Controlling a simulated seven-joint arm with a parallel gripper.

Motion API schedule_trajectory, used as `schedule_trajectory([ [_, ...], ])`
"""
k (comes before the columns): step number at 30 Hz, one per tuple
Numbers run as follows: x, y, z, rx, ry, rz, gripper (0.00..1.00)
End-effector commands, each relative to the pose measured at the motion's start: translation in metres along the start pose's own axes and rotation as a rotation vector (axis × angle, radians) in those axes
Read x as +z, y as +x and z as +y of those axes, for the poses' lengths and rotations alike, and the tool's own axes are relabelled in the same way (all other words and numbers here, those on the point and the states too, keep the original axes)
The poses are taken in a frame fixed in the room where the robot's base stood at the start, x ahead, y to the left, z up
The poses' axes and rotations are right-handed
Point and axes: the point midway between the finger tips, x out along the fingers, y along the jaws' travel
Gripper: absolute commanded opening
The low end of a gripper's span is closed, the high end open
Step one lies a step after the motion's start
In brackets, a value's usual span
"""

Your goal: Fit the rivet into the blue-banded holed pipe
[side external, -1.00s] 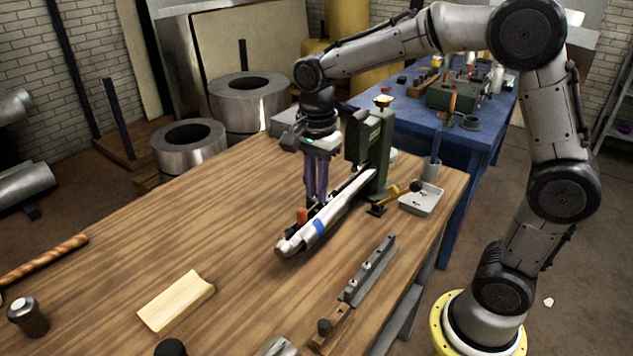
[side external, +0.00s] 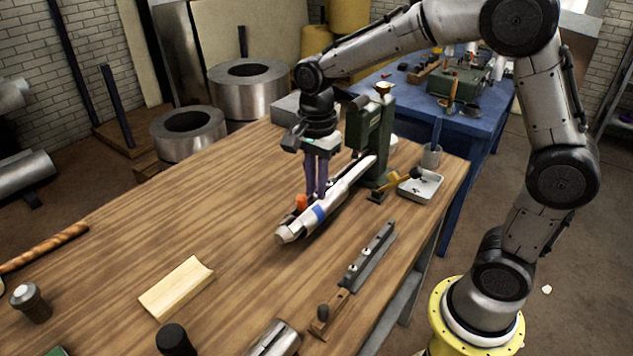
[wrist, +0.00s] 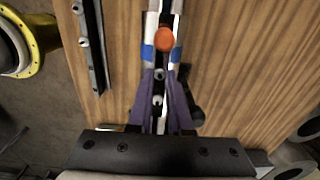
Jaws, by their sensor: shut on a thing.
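The blue-banded pipe (side external: 319,212) is silver-white and lies on the wooden table, running away from the side camera toward a green machine. In the wrist view its blue band (wrist: 147,53) shows just beyond the fingertips. My gripper (side external: 316,194) points down over the pipe, behind the band as seen from the side. Its purple fingers (wrist: 162,78) are shut on a small grey rivet (wrist: 158,74), whose round end shows between them. Its lower end and the pipe's hole are hidden. Another round grey head (wrist: 158,100) shows nearer the palm; I cannot tell what bears it.
An orange knob (side external: 301,202) stands by the pipe, close to my fingers. The green machine (side external: 371,135) rises behind. A rail with rivets (side external: 366,256) lies to the right, and a metal tray (side external: 421,187) stands beyond.

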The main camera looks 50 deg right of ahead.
Motion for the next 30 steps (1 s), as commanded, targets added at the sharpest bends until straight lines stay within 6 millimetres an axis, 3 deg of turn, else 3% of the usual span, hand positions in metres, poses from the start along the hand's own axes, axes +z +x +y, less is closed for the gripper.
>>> schedule_trajectory([
  [19,0.0,0.0026,0.0001,0.001,0.0,0.0,0.0],
  [20,0.0,0.0027,0.0001,0.0,0.0,0.0,0.19],
  [25,0.0,0.0028,0.0003,0.001,0.0,0.0,0.5],
  [30,0.0,0.0026,0.0002,0.001,0.0,0.0,0.52],
])
